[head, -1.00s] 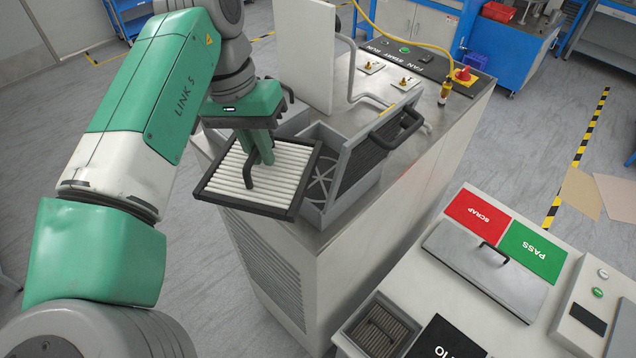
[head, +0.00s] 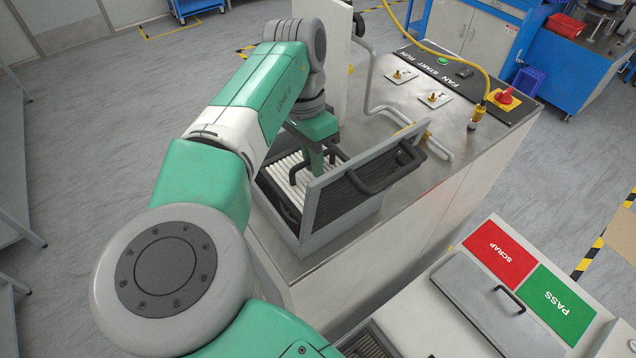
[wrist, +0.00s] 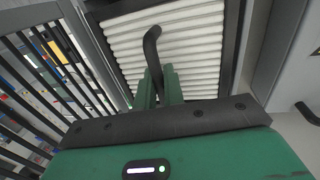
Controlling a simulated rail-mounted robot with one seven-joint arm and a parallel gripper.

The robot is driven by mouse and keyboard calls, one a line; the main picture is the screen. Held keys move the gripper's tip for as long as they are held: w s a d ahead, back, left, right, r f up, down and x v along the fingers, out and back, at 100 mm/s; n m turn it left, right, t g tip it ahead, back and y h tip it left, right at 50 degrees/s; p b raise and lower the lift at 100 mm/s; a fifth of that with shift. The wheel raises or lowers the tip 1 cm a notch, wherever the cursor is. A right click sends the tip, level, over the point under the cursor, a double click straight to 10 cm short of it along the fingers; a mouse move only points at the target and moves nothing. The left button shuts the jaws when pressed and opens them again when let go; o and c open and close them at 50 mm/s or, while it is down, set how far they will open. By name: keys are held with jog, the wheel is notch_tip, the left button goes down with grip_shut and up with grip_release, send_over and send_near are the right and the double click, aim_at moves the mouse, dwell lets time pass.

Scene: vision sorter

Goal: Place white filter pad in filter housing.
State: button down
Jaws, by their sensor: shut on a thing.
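The white pleated filter pad (head: 286,184) has a dark frame and a black handle. It sits at the mouth of the grey filter housing (head: 311,243), within its walls as seen in the head view; I cannot tell if it rests on the bottom. My gripper (head: 314,170) is shut on the pad's handle from above. In the wrist view the green fingers (wrist: 160,88) close on the black handle (wrist: 153,48), with the white pleats (wrist: 190,45) beyond. The housing's lid (head: 366,178), with dark slats and a black handle, stands open on the right side.
A bench at the lower right has a red SCRAP plate (head: 499,252), a green PASS plate (head: 552,304) and a grey handled cover (head: 490,306).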

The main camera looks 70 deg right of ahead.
jog(key=shift+f+p, duration=0.5)
jog(key=shift+f, duration=2.6)
jog(key=shift+f, duration=0.1)
jog(key=c, duration=1.5)
grip_release()
jog(key=r, duration=0.4)
jog(key=w+d+r+b, duration=0.1)
jog(key=r, duration=0.3)
jog(key=w+r+b, duration=0.1)
jog(key=r, duration=0.3)
jog(key=shift+d, duration=0.15)
